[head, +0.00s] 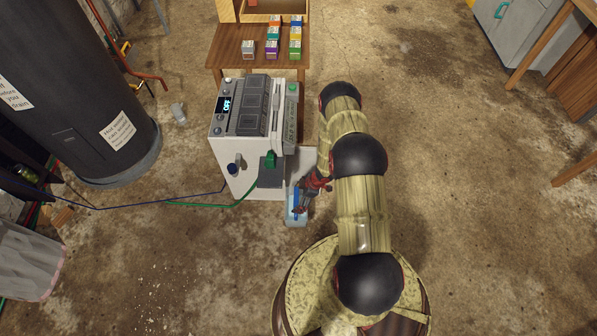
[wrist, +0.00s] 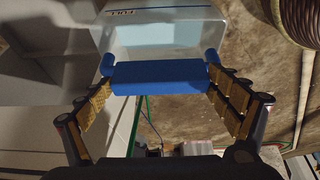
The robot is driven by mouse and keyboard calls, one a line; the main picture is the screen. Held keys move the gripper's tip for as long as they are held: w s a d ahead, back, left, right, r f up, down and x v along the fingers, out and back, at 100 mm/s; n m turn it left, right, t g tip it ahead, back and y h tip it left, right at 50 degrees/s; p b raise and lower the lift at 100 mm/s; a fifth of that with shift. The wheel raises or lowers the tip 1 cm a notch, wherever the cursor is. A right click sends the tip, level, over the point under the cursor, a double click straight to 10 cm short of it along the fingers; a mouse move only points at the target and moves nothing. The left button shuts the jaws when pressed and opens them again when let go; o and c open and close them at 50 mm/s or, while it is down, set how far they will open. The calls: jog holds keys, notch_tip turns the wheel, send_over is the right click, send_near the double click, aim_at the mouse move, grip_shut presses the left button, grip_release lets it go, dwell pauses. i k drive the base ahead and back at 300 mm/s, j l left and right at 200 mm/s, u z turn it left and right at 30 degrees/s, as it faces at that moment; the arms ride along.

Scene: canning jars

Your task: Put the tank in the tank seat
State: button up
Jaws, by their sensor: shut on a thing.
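The tank (head: 297,218) is a clear, pale blue box with a blue bar handle (wrist: 160,77). In the head view it is at the front right corner of the white machine (head: 236,170). My gripper (head: 300,196) is shut on the handle, with a finger at each end of the bar in the wrist view. The clear tank body (wrist: 160,35) shows beyond the handle, with a small label on its rim and light blue inside. A white ledge stands out at the machine's right side, partly behind my arm. I cannot make out the tank seat itself.
A green cord (head: 205,205) and a blue cord (head: 130,208) run left from the machine. A dark cylinder (head: 75,90) stands at left. A wooden table (head: 228,52) with several small coloured boxes stands behind the machine. The concrete floor at right (head: 470,170) is clear.

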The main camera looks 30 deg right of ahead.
aim_at(297, 170)
jog(key=i+l, duration=0.8)
